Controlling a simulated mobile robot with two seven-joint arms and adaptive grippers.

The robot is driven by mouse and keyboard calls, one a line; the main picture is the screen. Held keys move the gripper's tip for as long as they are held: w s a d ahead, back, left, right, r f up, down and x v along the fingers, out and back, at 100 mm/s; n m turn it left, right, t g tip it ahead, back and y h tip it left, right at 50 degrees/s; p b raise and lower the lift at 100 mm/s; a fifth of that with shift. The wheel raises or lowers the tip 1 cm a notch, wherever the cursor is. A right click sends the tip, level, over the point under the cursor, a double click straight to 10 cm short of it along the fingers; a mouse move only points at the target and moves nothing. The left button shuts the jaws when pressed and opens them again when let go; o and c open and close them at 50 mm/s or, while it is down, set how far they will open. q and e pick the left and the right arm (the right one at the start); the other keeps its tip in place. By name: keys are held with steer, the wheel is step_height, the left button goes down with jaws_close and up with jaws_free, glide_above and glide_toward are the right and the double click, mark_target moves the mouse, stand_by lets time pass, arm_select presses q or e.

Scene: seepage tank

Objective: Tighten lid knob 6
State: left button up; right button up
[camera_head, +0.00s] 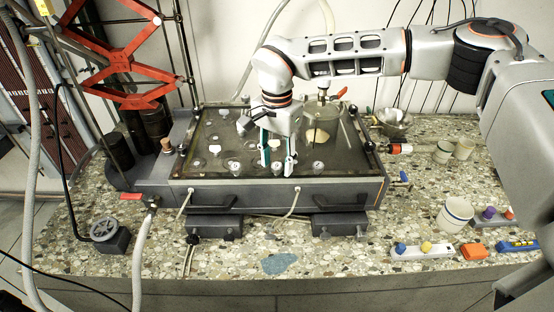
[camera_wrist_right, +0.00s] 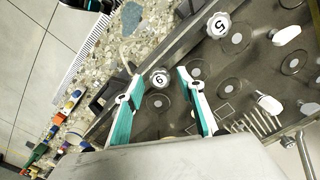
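Lid knob 6 (camera_wrist_right: 160,78) is a small round pale knob marked "6", seen in the right wrist view near the edge of the dark tank lid (camera_wrist_right: 265,70). My right gripper (camera_wrist_right: 157,82) is open, with its two teal-and-white fingers on either side of knob 6 in that view. I cannot tell whether they touch it. In the head view, my right gripper (camera_head: 278,168) points down over the front part of the tank lid (camera_head: 215,138); the fingers partly hide the knob there.
Knob 5 (camera_wrist_right: 219,25) and pale wing-shaped pieces (camera_wrist_right: 287,35) stand on the lid nearby. A clear cylinder (camera_head: 322,122) rises behind the gripper.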

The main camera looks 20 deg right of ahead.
jaws_close()
